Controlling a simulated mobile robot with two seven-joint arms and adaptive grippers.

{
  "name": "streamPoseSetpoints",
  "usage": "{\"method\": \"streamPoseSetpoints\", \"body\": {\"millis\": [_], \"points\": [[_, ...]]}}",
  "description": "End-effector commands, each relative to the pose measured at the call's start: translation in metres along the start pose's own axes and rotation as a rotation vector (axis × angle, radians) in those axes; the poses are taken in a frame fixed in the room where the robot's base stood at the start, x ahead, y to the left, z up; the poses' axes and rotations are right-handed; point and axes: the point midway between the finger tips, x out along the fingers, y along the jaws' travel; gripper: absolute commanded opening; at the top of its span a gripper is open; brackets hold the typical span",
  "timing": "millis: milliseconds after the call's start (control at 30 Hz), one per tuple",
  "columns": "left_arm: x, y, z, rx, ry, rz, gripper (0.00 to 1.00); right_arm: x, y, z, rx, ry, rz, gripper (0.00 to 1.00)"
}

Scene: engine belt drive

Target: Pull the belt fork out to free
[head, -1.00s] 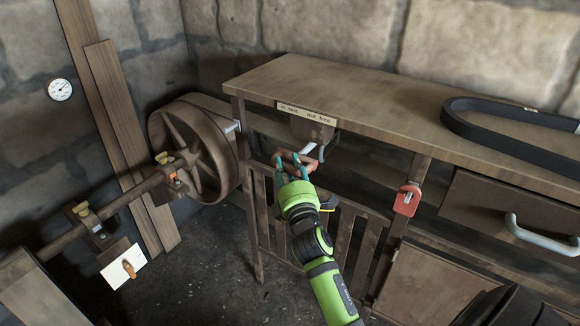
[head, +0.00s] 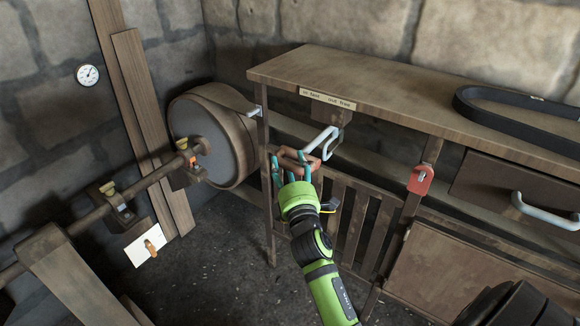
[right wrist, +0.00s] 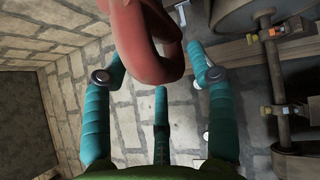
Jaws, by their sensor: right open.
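The belt fork's red-brown loop handle (head: 300,158) is below the bench's front edge, with pale metal bars (head: 326,142) behind it. A label (head: 328,99) above reads roughly "in fast, out free". My right gripper (head: 292,160) is at the handle, its teal fingers open around or beside it. In the right wrist view the red handle loop (right wrist: 150,40) hangs between the spread fingers of my gripper (right wrist: 155,85), and no firm grip shows. The fingers partly hide the handle in the head view. My left gripper is not in view.
A wooden pulley wheel (head: 205,135) on a shaft (head: 85,215) stands left of the bench (head: 400,95). A black belt (head: 490,115) lies on the bench top. A red tag or lock (head: 420,180) and drawer handle (head: 545,213) are at the right. A slatted panel is below.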

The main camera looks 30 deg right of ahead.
Motion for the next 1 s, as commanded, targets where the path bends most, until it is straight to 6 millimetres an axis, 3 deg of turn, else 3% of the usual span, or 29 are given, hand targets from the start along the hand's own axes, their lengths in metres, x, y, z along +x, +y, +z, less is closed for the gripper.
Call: {"method": "streamPoseSetpoints", "body": {"millis": [233,633,1000], "points": [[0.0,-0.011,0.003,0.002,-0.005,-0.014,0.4,-0.009,0.0,0.001,0.001,-0.002,0.0,0.58],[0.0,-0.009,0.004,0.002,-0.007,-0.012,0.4,-0.069,0.0,0.0,0.002,0.0,-0.002,0.58],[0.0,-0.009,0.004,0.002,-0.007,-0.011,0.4,-0.075,0.001,0.0,0.0,0.0,0.001,0.58]]}}
